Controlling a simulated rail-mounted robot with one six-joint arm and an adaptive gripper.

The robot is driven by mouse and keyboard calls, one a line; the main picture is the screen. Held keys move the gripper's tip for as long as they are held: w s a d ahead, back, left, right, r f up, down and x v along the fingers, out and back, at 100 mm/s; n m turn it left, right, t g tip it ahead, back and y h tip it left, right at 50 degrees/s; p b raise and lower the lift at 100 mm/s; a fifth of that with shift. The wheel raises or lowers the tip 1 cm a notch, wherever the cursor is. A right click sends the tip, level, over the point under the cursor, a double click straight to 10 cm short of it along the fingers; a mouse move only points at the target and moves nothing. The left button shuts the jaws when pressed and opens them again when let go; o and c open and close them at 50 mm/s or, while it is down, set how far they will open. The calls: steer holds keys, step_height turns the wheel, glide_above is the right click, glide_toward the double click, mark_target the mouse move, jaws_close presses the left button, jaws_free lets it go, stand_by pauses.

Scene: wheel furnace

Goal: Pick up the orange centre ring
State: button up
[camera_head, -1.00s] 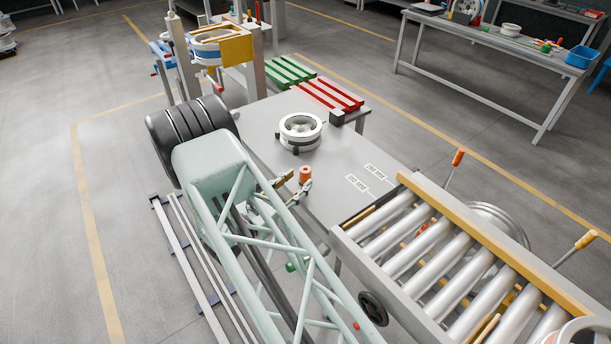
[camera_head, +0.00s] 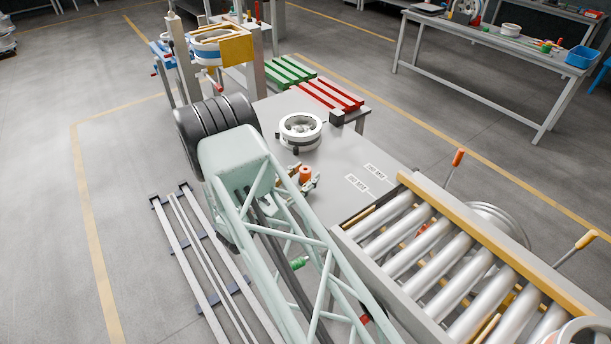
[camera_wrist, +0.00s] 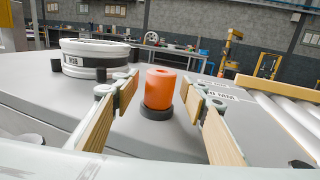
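The orange centre ring (camera_wrist: 160,88) is a short upright cylinder with a hole in its top. It stands on a dark round base (camera_wrist: 157,112) on the grey table. In the head view the ring (camera_head: 305,174) shows beside my arm. My gripper (camera_wrist: 164,84) is open, with wood-coloured pads on its fingers. In the wrist view the ring appears between the fingertips, with a gap on both sides; whether it is fully between them in depth I cannot tell. In the head view my gripper (camera_head: 302,183) is partly hidden behind my arm.
A white wheel-like ring (camera_head: 300,131) on dark supports stands behind the orange ring, left of it in the wrist view. A roller conveyor (camera_head: 450,260) lies to the right. Red (camera_head: 328,95) and green (camera_head: 290,71) racks stand at the table's far end.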

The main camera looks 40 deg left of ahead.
steer(key=shift+w, duration=0.2)
steer(key=shift+c, duration=0.3)
steer(key=c, duration=0.8)
